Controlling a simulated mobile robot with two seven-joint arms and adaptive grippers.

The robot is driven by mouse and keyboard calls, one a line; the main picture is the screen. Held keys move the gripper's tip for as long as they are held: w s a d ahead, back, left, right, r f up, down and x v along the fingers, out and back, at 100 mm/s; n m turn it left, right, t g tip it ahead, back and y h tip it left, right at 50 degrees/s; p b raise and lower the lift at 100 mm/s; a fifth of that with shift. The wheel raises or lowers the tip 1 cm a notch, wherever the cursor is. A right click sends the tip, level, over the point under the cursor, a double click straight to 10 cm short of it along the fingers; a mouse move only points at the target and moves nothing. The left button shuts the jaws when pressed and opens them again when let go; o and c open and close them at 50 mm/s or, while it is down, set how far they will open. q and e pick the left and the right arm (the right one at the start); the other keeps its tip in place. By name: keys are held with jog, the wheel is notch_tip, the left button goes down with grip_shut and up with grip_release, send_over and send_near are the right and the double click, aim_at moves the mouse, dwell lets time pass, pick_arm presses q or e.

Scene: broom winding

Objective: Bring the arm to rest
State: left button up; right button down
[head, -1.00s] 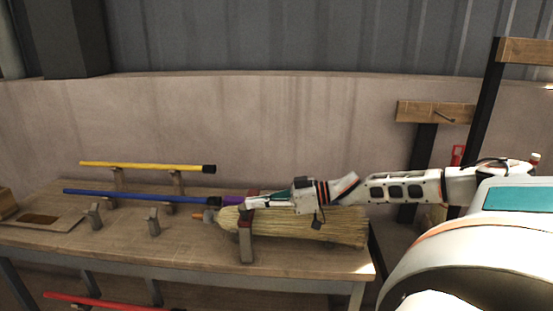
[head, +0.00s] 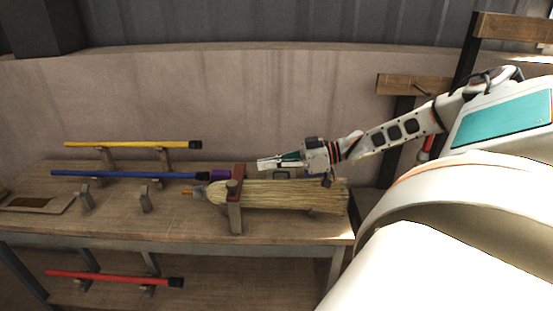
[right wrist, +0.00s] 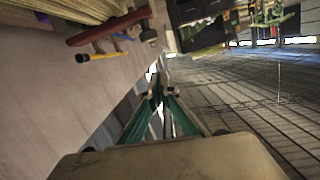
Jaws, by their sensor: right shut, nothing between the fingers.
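My right gripper (head: 262,163) is over the back part of the table, above and behind the straw broom head (head: 280,196). Its fingers point left and are closed with nothing between them. In the right wrist view its teal-sided fingertips (right wrist: 157,92) meet in the middle of the picture. My right arm comes in from the right side and slopes down to the gripper. The broom head lies flat in a reddish-brown clamp (head: 236,210) and appears apart from the gripper. My left gripper is not in view.
The wooden table (head: 110,222) bears a yellow handle (head: 130,144) and a blue handle (head: 125,175) on small stands. A purple piece (head: 222,175) sits by the clamp. A red handle (head: 115,278) lies on the lower shelf. A wooden-topped post stands behind the arm.

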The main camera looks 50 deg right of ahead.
jog(key=v, duration=0.2)
jog(key=shift+s+d, duration=0.25)
jog(key=shift+s, duration=0.05)
jog(key=s+a+f+h, duration=0.1)
jog(key=s+a+f, duration=0.2)
jog(key=a+f, duration=0.9)
jog(key=s+a+f+h, duration=0.1)
jog(key=s+a+f, duration=0.2)
jog(key=a+f, duration=0.9)
jog(key=s+a+f+m+h, duration=0.1)
jog(key=s+a+f+h, duration=0.2)
jog(key=f, duration=0.4)
jog(key=s+a+f+m+g+h, duration=0.1)
jog(key=s+a+f+m+h, duration=0.1)
jog(key=s+f, duration=0.4)
jog(key=shift+a+f+g+h, duration=0.3)
jog(key=shift+a+f+h, duration=0.25)
jog(key=shift+a+h, duration=0.15)
